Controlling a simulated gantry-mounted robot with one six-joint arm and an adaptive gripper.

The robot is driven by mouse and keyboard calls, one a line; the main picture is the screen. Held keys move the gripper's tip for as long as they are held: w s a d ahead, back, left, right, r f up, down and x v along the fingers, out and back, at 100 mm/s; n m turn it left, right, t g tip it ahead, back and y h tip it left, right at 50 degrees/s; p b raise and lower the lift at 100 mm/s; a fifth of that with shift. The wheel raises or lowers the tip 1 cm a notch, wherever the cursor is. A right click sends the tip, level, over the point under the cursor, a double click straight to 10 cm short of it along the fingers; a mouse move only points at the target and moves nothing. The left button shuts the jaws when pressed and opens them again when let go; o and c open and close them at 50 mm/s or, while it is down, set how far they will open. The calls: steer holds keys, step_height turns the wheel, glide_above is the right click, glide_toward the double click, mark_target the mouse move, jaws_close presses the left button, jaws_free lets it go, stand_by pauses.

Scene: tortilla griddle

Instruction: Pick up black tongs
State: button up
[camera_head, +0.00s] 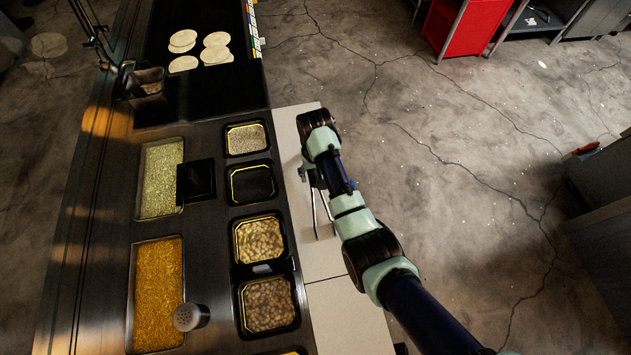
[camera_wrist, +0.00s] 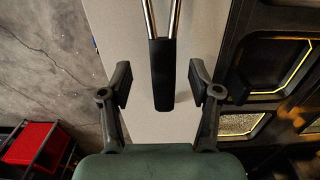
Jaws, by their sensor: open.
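The tongs (camera_wrist: 162,75) have a black end and two shiny metal arms. In the wrist view they stand centred between the fingers of my gripper (camera_wrist: 160,90), with a gap on each side. My gripper is open and touches nothing that I can see. In the head view the metal arms of the tongs (camera_head: 322,208) show on the pale counter strip, beside my arm. The black end is hidden there under my wrist, and my gripper (camera_head: 308,175) is mostly hidden too.
Black food bins (camera_head: 240,240) line the counter left of the pale strip (camera_head: 345,325). A shaker (camera_head: 190,317) stands near the front. Tortillas (camera_head: 215,40) lie on the dark griddle at the back. Bare floor (camera_head: 470,150) lies to the right, with a red cabinet (camera_head: 468,25) beyond.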

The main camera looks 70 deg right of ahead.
mark_target(314, 181)
steer(key=f, duration=0.5)
steer(key=shift+a, duration=0.25)
jaws_close()
